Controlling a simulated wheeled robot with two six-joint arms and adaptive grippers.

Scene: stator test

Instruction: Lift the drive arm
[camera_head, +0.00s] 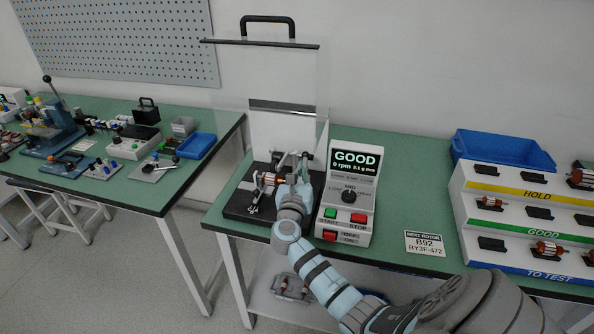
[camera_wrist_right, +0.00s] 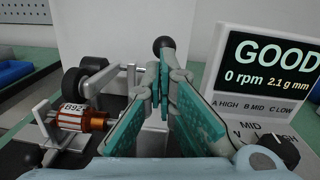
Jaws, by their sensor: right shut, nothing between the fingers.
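The drive arm (camera_wrist_right: 128,76) is a grey bar with black wheels (camera_wrist_right: 88,77) at its left end and a black ball knob (camera_wrist_right: 163,45) behind my fingertips. A copper-wound rotor marked B92 (camera_wrist_right: 76,119) lies in the stand left of my fingers; it also shows in the head view (camera_head: 268,179). My right gripper (camera_wrist_right: 163,88) is shut and empty, with its teal finger pads meeting near the bar's right end, just below the knob. I cannot tell whether the fingertips touch the arm. In the head view the right gripper (camera_head: 301,178) partly hides the machine. My left gripper is out of view.
A control box (camera_head: 346,196) reading GOOD and 0 rpm stands close right of the gripper. A clear raised guard (camera_head: 275,75) is behind. A tiered rotor rack (camera_head: 480,215) and a blue bin (camera_head: 503,150) are at the right.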

